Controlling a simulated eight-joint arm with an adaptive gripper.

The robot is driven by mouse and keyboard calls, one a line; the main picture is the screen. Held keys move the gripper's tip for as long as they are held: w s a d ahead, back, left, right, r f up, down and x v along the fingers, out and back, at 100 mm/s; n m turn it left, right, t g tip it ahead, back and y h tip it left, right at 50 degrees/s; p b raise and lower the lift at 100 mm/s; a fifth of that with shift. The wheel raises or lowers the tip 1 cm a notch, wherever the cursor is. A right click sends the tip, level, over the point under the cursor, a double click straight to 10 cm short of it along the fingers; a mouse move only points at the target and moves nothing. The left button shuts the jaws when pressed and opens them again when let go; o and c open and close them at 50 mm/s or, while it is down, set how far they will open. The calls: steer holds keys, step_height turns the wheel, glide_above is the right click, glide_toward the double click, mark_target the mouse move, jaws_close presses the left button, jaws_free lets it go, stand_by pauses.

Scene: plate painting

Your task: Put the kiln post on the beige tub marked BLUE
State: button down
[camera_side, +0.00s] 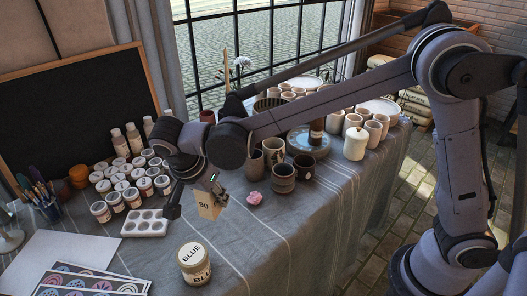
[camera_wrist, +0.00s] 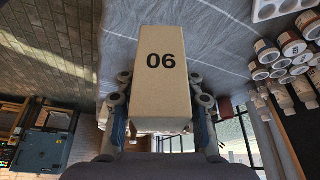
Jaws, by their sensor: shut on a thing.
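The kiln post is a beige block with a number on it (camera_side: 208,206); it also fills the middle of the wrist view (camera_wrist: 161,85). My gripper (camera_side: 212,188) is shut on the post, with a finger on each side of it in the wrist view (camera_wrist: 161,118). The post hangs above the cloth-covered table. The beige tub marked BLUE (camera_side: 194,265) stands at the table's front, below and slightly left of the post in the side view. The post and the tub are apart. The tub is not seen in the wrist view.
A white palette with wells (camera_side: 145,223) lies left of the post, with several paint jars (camera_side: 130,185) behind it. A pink lump (camera_side: 254,198) and brown cups (camera_side: 283,178) stand to the right. White paper (camera_side: 55,262) lies left of the tub. Cloth right of the tub is clear.

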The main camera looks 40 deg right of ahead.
steer(key=a+f, duration=0.1)
steer(key=a, duration=0.1)
steer(key=a+f, duration=0.3)
steer(key=a, duration=0.2)
steer(key=shift+a+f, duration=0.1)
steer(key=shift+f, duration=2.1)
steer(key=shift+f, duration=0.1)
steer(key=c, duration=0.8)
jaws_free()
steer(key=shift+c, duration=0.2)
